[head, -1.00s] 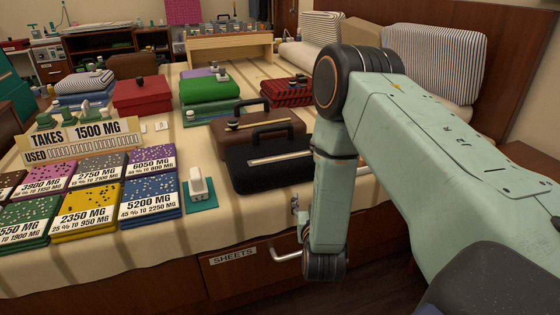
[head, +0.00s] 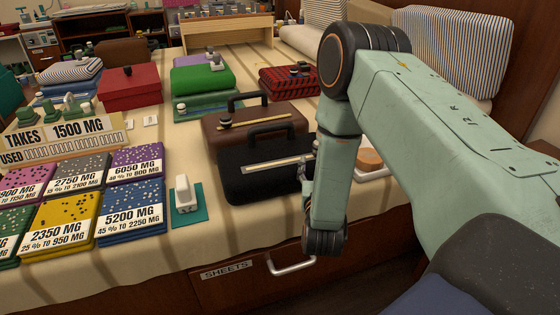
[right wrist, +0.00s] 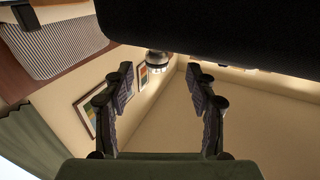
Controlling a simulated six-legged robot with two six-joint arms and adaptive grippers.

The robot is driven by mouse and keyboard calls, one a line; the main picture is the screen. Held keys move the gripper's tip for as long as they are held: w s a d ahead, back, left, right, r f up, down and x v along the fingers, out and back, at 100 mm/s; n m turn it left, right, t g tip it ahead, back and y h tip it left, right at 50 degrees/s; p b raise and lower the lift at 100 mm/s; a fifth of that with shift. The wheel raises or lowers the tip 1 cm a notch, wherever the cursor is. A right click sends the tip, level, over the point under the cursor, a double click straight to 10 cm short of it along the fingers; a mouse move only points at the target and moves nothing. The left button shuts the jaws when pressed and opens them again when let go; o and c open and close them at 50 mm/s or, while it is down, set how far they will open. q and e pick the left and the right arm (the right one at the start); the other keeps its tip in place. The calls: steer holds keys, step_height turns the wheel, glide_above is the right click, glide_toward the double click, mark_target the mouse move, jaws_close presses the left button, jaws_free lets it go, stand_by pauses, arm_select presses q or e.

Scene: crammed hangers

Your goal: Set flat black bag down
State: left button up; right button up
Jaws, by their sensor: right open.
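The flat black bag (head: 265,182) rests on the cream bed cover, in front of a brown bag. Its dark handle stands up from its far side, and a pale strip runs across its top. My right gripper (head: 308,157) is mostly hidden behind my arm, at the bag's right edge; I cannot tell whether it touches. In the right wrist view my right gripper (right wrist: 162,88) is open, with nothing between its fingers. A large dark shape fills the top of that view, seemingly the bag seen close. My left gripper is not in view.
The brown bag (head: 256,128) sits right behind the black one. A teal stand with a white piece (head: 186,200) and labelled coloured packs (head: 133,207) are to the left. A SHEETS drawer (head: 225,285) lies below the bed's edge.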

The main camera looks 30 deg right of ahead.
steer(key=x, duration=0.2)
steer(key=b+x, duration=0.1)
steer(key=x, duration=0.1)
steer(key=b+x, duration=0.1)
steer(key=x, duration=0.1)
steer(key=shift+d+r, duration=0.3)
steer(key=shift+d, duration=0.1)
steer(key=shift+w+d+b, duration=0.35)
steer(key=shift+w+d, duration=0.05)
steer(key=shift+w, duration=0.15)
steer(key=shift+c, duration=0.3)
steer(key=shift+c, duration=0.8)
jaws_close()
